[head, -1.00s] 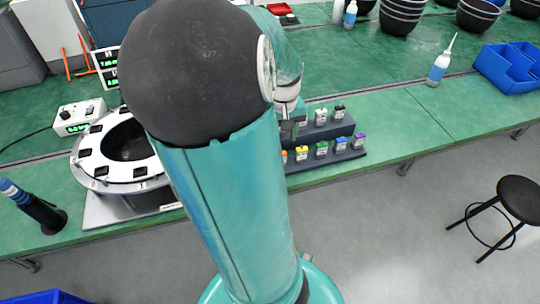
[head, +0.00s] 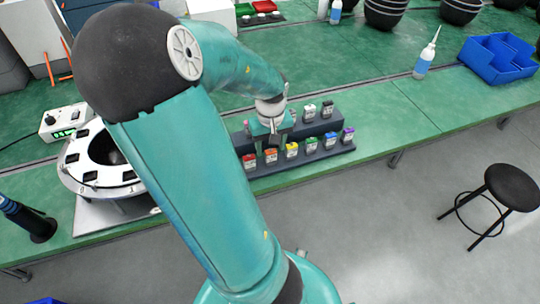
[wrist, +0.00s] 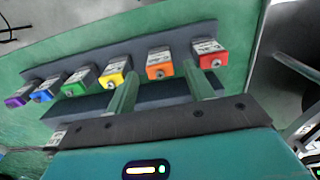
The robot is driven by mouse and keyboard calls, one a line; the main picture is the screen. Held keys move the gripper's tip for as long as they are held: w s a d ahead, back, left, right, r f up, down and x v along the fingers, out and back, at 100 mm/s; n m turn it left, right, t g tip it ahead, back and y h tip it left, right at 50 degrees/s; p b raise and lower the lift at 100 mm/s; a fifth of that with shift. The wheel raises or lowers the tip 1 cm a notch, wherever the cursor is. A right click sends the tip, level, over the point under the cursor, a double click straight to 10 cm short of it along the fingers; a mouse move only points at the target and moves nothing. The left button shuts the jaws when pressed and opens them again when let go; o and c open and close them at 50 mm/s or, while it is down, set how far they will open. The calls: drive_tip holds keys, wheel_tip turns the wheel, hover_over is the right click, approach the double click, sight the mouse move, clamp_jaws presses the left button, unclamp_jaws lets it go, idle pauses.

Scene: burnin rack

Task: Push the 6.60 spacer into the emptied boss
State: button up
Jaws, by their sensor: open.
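A two-step dark rack (head: 300,163) holds small coloured, labelled blocks, which look like the spacers. The front row runs red (head: 249,161), orange (head: 271,155), yellow (head: 292,150), green, blue and purple. The labels are too small to read, so I cannot tell which is 6.60. My gripper (head: 272,142) is over the rack, open and empty. In the wrist view its fingers (wrist: 161,75) stand apart, with the orange block (wrist: 160,62) seen between their tips; contact cannot be told. The white ring fixture (head: 100,188) at left carries black pads; the emptied boss cannot be made out.
A control box with a green readout (head: 62,122) sits behind the ring, and a dark cylinder with a blue top (head: 30,218) stands left of it. A white bottle (head: 424,62) and blue bin (head: 497,60) are at right. The green bench (head: 390,115) right of the rack is clear.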

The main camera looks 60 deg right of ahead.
sight(271, 149)
drive_tip(key=shift+f, duration=1.7)
clamp_jaws()
drive_tip(key=shift+r, duration=3)
